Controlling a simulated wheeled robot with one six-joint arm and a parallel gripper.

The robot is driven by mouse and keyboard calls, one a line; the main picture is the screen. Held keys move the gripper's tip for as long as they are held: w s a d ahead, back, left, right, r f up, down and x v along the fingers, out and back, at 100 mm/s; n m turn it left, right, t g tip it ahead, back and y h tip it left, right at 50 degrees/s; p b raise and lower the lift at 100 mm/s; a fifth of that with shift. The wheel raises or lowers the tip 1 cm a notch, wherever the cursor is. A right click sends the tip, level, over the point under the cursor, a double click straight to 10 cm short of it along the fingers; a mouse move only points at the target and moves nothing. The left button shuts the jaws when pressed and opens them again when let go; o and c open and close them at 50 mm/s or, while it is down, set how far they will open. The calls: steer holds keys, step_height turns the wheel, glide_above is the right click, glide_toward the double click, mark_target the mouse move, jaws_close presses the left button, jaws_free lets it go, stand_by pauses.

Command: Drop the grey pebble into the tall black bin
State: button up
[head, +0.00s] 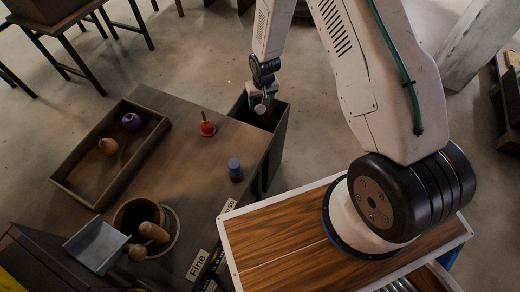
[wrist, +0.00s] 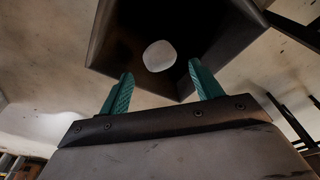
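The grey pebble (wrist: 160,56) is pale and rounded. In the wrist view it lies just beyond my fingertips, against the dark inside of the tall black bin (wrist: 226,42), touching neither finger. In the head view the pebble (head: 260,109) shows just below my gripper (head: 262,98), at the mouth of the bin (head: 275,150). My gripper (wrist: 164,84) is open over the bin, its two teal fingers well apart with nothing between them. The pebble appears unsupported. The bin's floor is too dark to make out.
The brown table (head: 190,165) beside the bin bears a wooden tray (head: 75,185) with a purple and an orange-brown item. An orange bell-shaped item (head: 207,125), a blue-topped piece (head: 235,168), a mortar (head: 133,212) and a metal scoop (head: 97,245) also stand there.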

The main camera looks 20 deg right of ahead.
step_height(320, 180, up, 8)
steer(key=s, duration=0.1)
steer(key=shift+f, duration=0.15)
stand_by(0.5)
steer(key=shift+s, duration=0.1)
